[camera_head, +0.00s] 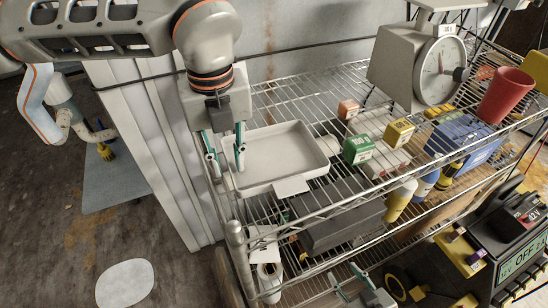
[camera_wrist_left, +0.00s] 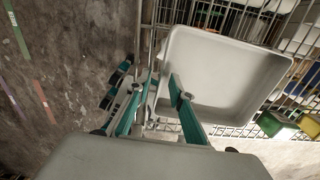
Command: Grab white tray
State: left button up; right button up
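The white tray (camera_head: 285,153) lies on the top wire shelf, empty inside, with a small tab at its front edge. It also shows in the left wrist view (camera_wrist_left: 225,75). My left gripper (camera_head: 227,158) points down at the tray's left edge with its teal fingers apart. One finger is over the inside of the tray and the other is outside the left rim; contact is not clear. In the left wrist view the fingers (camera_wrist_left: 158,105) are spread around the rim. My right gripper (camera_head: 346,276) is low at the front of the rack, with its teal fingers apart and empty.
Small boxes, including a green one (camera_head: 358,149) and a yellow one (camera_head: 399,131), stand right of the tray. A scale (camera_head: 405,65) and a red cup (camera_head: 505,95) are further right. Bottles (camera_head: 400,198) stand on the rack. A rack post (camera_head: 236,240) rises at front left.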

pick_arm(q)
grip_shut()
jog(key=shift+r, duration=0.15)
